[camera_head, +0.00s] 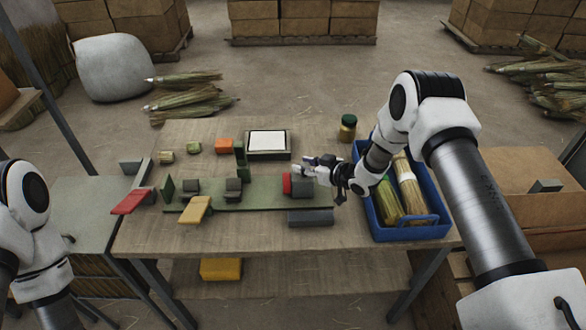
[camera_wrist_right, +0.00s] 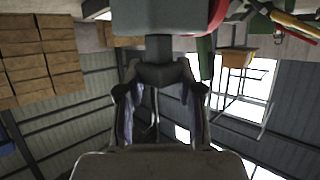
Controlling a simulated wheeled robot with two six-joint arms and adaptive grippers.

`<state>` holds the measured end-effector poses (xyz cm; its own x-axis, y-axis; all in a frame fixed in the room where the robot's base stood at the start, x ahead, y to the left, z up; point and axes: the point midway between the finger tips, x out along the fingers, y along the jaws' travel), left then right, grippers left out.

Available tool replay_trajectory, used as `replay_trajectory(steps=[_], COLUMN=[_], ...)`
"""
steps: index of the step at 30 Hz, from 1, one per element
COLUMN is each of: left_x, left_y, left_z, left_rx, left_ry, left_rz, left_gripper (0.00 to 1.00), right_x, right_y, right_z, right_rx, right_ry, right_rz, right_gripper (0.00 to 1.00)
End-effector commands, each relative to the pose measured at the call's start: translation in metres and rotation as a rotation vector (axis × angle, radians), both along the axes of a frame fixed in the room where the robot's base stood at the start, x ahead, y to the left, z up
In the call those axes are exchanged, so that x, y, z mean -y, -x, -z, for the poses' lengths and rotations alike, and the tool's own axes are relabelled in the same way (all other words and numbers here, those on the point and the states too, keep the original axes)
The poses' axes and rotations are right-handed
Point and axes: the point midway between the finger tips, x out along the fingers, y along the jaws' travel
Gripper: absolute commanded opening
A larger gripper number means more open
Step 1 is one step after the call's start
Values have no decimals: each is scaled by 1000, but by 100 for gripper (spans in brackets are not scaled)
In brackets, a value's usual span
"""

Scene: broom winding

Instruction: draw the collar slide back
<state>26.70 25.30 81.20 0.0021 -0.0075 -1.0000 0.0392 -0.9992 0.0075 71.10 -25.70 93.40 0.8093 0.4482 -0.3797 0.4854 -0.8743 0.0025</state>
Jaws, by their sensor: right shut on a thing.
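The collar slide, a grey block (camera_head: 302,187) with a red face (camera_head: 287,184), sits on the right part of the green bench rail (camera_head: 255,192). In the right wrist view the grey block (camera_wrist_right: 158,17) fills the top, with a dark grip piece (camera_wrist_right: 158,72) on it. My right gripper (camera_head: 313,170) is at the slide in the head view. Its fingers (camera_wrist_right: 160,85) are shut on the grip piece, one on each side. My left arm shows at the lower left of the head view, but its gripper is out of sight.
A blue bin (camera_head: 408,233) holding brooms stands right of the slide, with a jar (camera_head: 348,128) behind. A grey block (camera_head: 310,218) lies in front of the rail. A yellow lever (camera_head: 195,210) and a red one (camera_head: 131,201) are at the left.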

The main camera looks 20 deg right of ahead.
Motion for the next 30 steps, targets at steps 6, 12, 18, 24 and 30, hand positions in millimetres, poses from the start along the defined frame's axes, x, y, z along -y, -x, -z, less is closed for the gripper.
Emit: replay_trajectory(steps=[6,12,18,24,30], left_x=[0,0,0,0,0], left_y=[0,0,0,0,0], left_z=[0,0,0,0,0], left_rx=[0,0,0,0,0], left_ry=[0,0,0,0,0], left_rz=[0,0,0,0,0], left_gripper=[40,40,40,40,40], right_x=[3,3,2,11,35], right_y=[1,1,1,14,54], right_z=[1,1,1,-6,-25], right_rx=[-4,-4,-2,-3,-5], right_ry=[1,1,0,-2,-6], right_rz=[4,4,3,5,10], right_gripper=[0,62,62,62,62])
